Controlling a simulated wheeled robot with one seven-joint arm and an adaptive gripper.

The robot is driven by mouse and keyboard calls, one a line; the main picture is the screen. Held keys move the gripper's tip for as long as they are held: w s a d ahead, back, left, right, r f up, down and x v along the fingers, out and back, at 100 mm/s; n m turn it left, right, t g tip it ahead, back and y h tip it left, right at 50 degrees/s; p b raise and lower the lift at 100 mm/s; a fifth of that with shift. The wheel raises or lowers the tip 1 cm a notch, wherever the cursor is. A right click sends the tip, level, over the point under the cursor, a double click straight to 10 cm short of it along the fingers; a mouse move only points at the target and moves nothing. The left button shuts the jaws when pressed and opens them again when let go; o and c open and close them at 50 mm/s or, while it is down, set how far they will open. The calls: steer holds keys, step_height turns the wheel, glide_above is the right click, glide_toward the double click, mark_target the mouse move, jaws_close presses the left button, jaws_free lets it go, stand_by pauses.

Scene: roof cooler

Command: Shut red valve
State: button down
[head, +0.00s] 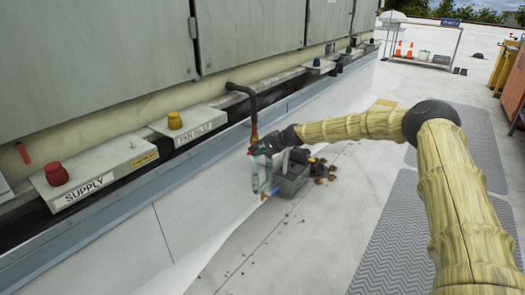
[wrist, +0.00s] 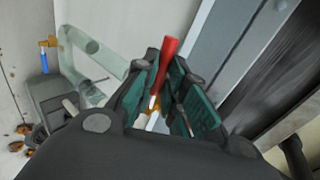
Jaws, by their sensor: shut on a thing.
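The red valve handle (wrist: 166,62) stands between the green-padded fingers of my gripper (wrist: 172,80) in the wrist view, its tip reaching past them. A pale stem and a brass-coloured part show under it, partly hidden by the fingers. My gripper is shut on the handle. In the head view my gripper (head: 262,150) is at the foot of the dark bent pipe (head: 250,105), above a clear tube (head: 262,178). The handle is mostly hidden there, so its angle against the pipe cannot be told.
A blue-handled valve (head: 270,191) sits low by a grey box (head: 290,182), with brown debris beside it. A red knob (head: 56,174) stands on the SUPPLY panel and a yellow knob (head: 175,120) on FAN INLET. Open floor (head: 320,215) lies right of the unit.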

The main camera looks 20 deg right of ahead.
steer(key=shift+w+d+r+m, duration=0.1)
steer(key=shift+d+r+m, duration=0.15)
steer(key=shift+m, duration=0.05)
stand_by(0.4)
steer(key=c, duration=1.5)
jaws_free()
steer(key=shift+o, duration=0.2)
steer(key=shift+a, duration=0.1)
steer(key=v, duration=1.2)
steer(key=shift+f+y, duration=0.15)
steer(key=shift+y, duration=0.15)
